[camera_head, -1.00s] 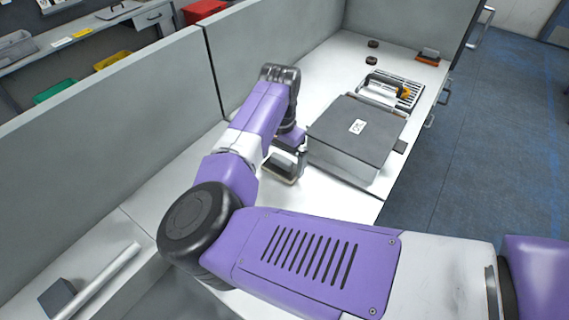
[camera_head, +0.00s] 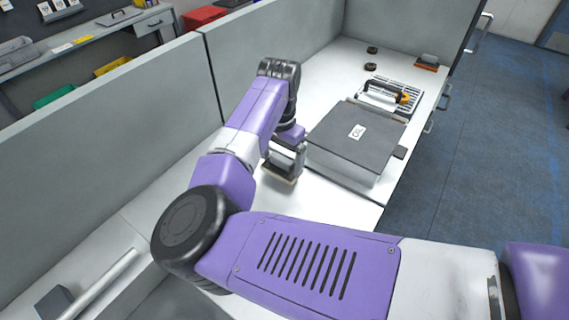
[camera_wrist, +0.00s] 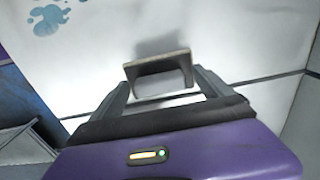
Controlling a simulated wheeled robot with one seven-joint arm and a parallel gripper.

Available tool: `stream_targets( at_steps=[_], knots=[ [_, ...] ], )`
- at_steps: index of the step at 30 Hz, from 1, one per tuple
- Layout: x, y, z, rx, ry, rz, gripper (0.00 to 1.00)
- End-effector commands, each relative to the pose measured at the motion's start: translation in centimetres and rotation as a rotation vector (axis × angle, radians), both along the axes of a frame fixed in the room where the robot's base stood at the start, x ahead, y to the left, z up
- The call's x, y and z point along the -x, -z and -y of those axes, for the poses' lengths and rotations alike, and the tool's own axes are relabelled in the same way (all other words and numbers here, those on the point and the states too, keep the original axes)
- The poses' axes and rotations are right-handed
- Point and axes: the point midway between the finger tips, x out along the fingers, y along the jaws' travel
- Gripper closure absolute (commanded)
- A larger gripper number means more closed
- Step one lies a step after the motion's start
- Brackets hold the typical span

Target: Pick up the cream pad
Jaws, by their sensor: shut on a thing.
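The cream pad (camera_wrist: 157,64) is between the fingertips of my gripper (camera_wrist: 161,86) in the wrist view, and the gripper is shut on it. It shows there as a pale beige, U-shaped edge around a dark hollow. In the head view, the pad (camera_head: 279,177) is a thin tan strip at the lower end of my gripper (camera_head: 283,163), left of the lidded box. My arm and the gripper body hide part of it. It appears to be just above the white bench (camera_head: 335,202), but the exact gap cannot be told.
A grey box with a dark lid (camera_head: 375,128) stands close to the right of my gripper. A grey partition (camera_head: 110,105) runs along the left.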

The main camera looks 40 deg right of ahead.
Motion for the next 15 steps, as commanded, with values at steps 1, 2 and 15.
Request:
stream_targets(
  at_steps=[1, 2, 15],
  knots=[
    [-0.1, -0.9, 0.0, 0.003, 0.000, 0.003, 0.52],
    [-0.1, -1.5, 0.0, 0.003, 0.000, 0.003, 0.52],
    [0.0, -13.1, 0.0, 0.000, 0.001, 0.003, 0.52]
  ],
)
